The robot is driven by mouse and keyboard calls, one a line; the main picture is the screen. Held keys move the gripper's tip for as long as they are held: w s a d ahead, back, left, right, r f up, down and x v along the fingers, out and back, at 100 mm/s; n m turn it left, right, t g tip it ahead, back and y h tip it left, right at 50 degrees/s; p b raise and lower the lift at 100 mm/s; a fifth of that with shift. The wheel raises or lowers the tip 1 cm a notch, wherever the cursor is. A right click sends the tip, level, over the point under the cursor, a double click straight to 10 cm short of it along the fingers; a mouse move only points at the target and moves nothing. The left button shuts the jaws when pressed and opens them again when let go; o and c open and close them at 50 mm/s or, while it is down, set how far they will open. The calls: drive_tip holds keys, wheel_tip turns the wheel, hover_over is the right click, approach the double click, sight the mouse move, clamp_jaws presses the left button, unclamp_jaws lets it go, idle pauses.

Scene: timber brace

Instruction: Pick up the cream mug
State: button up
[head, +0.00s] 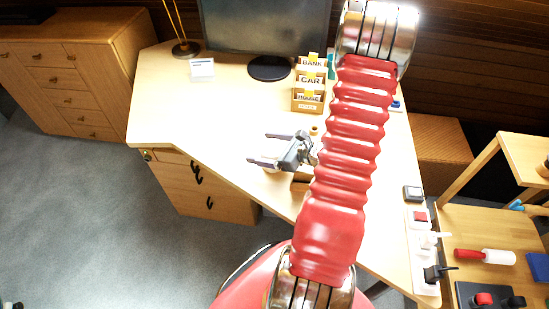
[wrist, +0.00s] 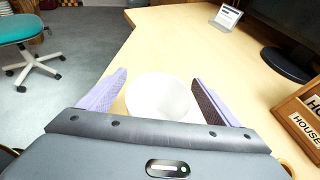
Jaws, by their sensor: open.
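A pale round thing (wrist: 158,97), likely the cream mug, shows in the wrist view between the two fingers, its lower part hidden by my gripper's body. My gripper (wrist: 160,77) is open, with one finger on each side of it and no clear grip on it. In the head view my gripper (head: 259,148) is over the front part of the desk, fingers pointing left. I cannot make out the mug against the pale desk there.
The desk (head: 200,115) is mostly clear to the left. A monitor (head: 265,25), a small white stand (head: 202,68) and a wooden card holder (head: 308,105) stand behind. A side table (head: 480,225) with tools is at right. A teal chair (wrist: 20,28) stands off the desk.

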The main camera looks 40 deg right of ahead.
drive_tip(key=shift+c, duration=0.4)
drive_tip(key=c, duration=1.2)
drive_tip(key=shift+r, duration=0.1)
wheel_tip(320, 180, up, 10)
idle(0.5)
